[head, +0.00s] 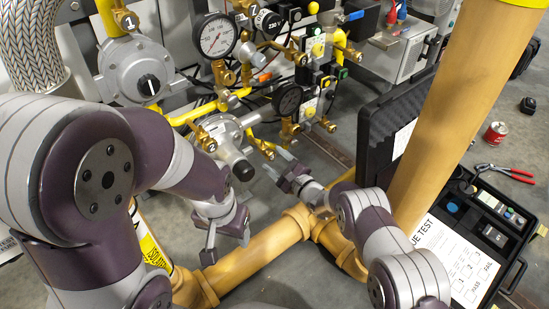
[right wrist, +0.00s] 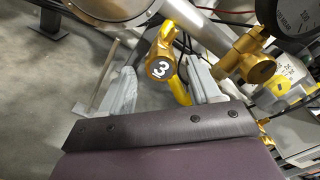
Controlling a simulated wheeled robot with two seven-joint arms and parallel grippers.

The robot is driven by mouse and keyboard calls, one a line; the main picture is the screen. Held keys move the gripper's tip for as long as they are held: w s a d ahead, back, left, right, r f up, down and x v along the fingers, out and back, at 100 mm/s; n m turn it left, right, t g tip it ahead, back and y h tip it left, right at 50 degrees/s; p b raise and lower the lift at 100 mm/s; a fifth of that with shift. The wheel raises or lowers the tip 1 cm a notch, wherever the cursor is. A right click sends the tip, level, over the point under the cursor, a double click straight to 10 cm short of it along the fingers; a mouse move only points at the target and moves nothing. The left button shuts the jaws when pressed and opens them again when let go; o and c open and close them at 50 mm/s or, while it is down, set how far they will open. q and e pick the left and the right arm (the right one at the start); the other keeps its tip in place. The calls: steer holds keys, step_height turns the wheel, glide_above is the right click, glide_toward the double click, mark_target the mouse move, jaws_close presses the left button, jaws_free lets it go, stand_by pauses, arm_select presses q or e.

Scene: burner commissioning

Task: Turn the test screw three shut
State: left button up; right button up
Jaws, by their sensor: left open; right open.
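My left gripper (head: 228,238) is open and empty, pointing down above the yellow-brown floor pipe.
Fittings marked 1 (head: 130,22) and 2 (head: 211,147), a grey regulator (head: 138,70) and dial gauges (head: 215,37) crowd the pipework. A thick yellow-brown pipe (head: 445,100) rises at right. An open black case (head: 372,125), red can (head: 495,132) and pliers (head: 505,172) lie right.

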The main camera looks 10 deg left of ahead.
steer(key=p+v, duration=0.6)
steer(key=v, duration=0.5)
steer(key=shift+s, duration=0.1)
